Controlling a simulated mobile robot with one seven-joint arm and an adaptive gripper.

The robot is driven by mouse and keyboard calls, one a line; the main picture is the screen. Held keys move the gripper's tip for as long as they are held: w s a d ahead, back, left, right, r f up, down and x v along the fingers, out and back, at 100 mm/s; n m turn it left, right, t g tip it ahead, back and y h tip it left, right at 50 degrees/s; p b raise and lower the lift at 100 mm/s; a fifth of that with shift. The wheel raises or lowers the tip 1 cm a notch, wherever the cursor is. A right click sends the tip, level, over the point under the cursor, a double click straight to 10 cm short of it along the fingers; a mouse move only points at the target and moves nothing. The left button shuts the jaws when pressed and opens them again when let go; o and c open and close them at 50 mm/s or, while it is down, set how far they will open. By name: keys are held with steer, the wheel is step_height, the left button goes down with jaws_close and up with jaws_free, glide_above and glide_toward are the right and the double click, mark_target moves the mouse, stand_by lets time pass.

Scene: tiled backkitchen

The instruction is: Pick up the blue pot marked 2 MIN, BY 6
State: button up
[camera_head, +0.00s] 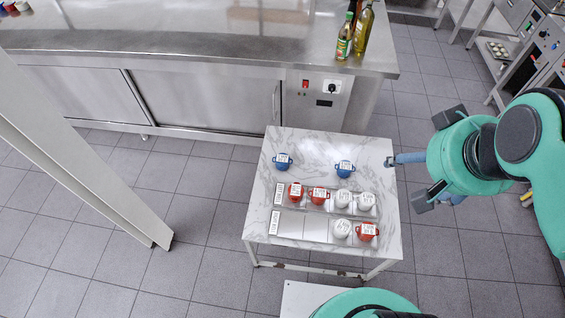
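Two blue pots with white lids or labels stand on the bare back part of a marble-topped table (388,215). One blue pot (283,164) is at the back left, the other blue pot (345,172) at the back right. Their labels are too small to read, so I cannot tell which is marked 2 MIN, BY 6. My gripper (437,158) hangs to the right of the table, apart from both pots and closer to the right one. Its two black finger pads look spread apart, with nothing visible between them.
In front stand red pots (318,195) and white pots (343,200) in two rows on grey trays (288,226), with label cards at the left ends. A steel counter (200,55) with bottles (361,32) runs behind. A pale post (80,160) slants at left. Tiled floor is clear left of the table.

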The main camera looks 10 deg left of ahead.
steer(key=w+a+f+g, duration=0.1)
steer(key=w+a+f, duration=0.2)
steer(key=w, duration=0.6)
steer(key=w+a+f+g, duration=0.15)
steer(key=w+a, duration=0.25)
steer(key=w, duration=0.5)
steer(key=w+a+f, duration=0.3)
steer(key=w+f, duration=0.1)
steer(key=w, duration=0.4)
steer(key=n+g+b, duration=0.2)
steer(key=g, duration=0.1)
glide_above(283, 157)
step_height(283, 157, down, 45)
steer(key=shift+s+a+f, duration=0.1)
steer(key=shift+f, duration=0.05)
steer(key=shift+f+b, duration=0.55)
steer(key=shift+f, duration=3.7)
steer(key=shift+f, duration=0.1)
